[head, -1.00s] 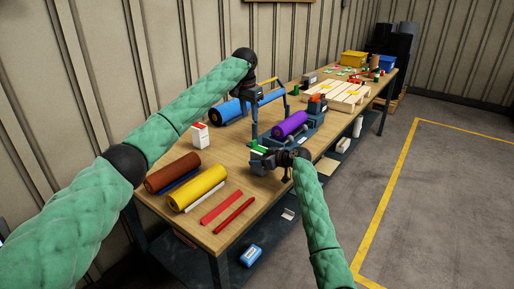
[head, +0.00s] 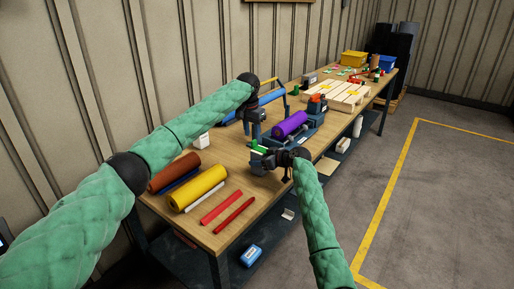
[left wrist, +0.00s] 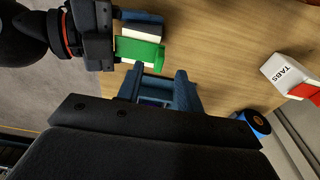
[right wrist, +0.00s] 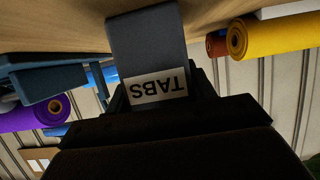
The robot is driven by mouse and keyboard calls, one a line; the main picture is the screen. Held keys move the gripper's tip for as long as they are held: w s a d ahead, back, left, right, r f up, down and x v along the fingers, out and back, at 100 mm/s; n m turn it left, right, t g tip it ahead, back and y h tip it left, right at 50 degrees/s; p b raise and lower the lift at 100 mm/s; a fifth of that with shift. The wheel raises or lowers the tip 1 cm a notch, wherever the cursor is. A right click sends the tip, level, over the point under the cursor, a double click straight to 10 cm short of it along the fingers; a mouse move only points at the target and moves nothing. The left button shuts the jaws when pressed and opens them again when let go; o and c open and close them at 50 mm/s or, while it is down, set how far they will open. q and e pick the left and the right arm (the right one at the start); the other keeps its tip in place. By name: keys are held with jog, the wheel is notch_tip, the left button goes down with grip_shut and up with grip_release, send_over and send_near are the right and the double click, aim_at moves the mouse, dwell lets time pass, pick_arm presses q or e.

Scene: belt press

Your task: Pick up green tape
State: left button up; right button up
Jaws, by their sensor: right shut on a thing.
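The green tape (head: 261,147) is a small green strip on a blue-grey holder (right wrist: 145,40) with a white TABS label. It shows clearly in the left wrist view (left wrist: 140,50), with a pale strip beside it. My right gripper (head: 283,158) is shut on this holder, at the table's front edge. My left gripper (head: 252,130) is above the table, just behind and left of the holder. In the left wrist view its two bluish fingers (left wrist: 157,92) look apart, just below the tape, with no tape between them. Its fingertips are hard to make out in the head view.
A blue press with a purple roll (head: 289,124) stands right of the grippers. A white TABS box (left wrist: 288,76) and a blue roll (head: 268,97) lie behind. Brown and yellow rolls (head: 199,188) and red strips (head: 221,207) lie at the near left.

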pick_arm(q)
jog(key=f, duration=0.3)
jog(key=shift+w+d+f, duration=0.15)
jog(key=shift+w+d, duration=0.05)
jog(key=shift+w, duration=0.1)
jog(key=shift+c, duration=0.5)
grip_shut()
notch_tip(320, 180, up, 10)
pick_arm(e)
jog(key=o, duration=1.2)
